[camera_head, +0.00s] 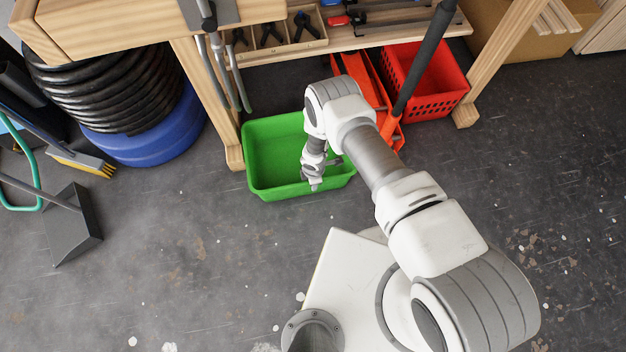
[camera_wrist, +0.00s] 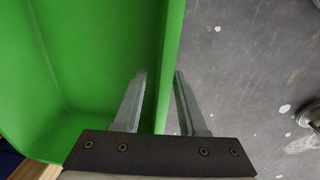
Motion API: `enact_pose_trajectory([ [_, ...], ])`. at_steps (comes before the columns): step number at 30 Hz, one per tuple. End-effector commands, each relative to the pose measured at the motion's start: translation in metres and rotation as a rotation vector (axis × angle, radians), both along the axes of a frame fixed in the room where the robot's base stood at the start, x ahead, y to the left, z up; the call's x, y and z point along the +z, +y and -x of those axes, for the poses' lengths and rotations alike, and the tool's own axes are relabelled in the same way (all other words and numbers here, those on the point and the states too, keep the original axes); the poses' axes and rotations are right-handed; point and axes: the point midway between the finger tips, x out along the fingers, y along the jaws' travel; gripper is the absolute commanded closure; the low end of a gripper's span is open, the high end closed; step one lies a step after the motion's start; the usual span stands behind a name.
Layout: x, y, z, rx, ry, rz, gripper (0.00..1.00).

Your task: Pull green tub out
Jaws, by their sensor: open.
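The green tub (camera_head: 268,152) sits on the floor at the workbench's front, beside a wooden leg, partly hidden by my arm. It looks empty where visible. My gripper (camera_head: 315,186) is at the tub's near rim, toward the right. In the wrist view the tub's wall (camera_wrist: 168,60) runs between the two fingers of my gripper (camera_wrist: 160,78). One finger is inside the tub and the other is outside over the floor. The fingers are apart and there is a gap on the outer side of the wall.
A red crate (camera_head: 428,85) and an orange object (camera_head: 372,90) are to the tub's right under the bench. A bench leg (camera_head: 210,100) stands close to the tub's left. A blue drum (camera_head: 150,135) is farther left. The floor (camera_head: 200,240) in front is clear.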

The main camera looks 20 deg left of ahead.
Motion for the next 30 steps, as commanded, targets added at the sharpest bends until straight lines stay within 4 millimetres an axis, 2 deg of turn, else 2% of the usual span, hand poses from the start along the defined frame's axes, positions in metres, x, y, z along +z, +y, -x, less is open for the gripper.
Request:
enact_pose_trajectory([
  [5,0.011,0.0,0.0,0.001,0.0,0.0,0.59],
  [8,0.029,0.0,0.001,0.001,-0.001,0.0,0.59],
  [21,0.134,-0.004,0.007,0.001,-0.001,0.0,0.59],
  [25,0.156,-0.005,0.009,0.001,-0.001,0.0,0.59],
  [30,0.171,-0.006,0.01,0.0,0.0,0.0,0.59],
])
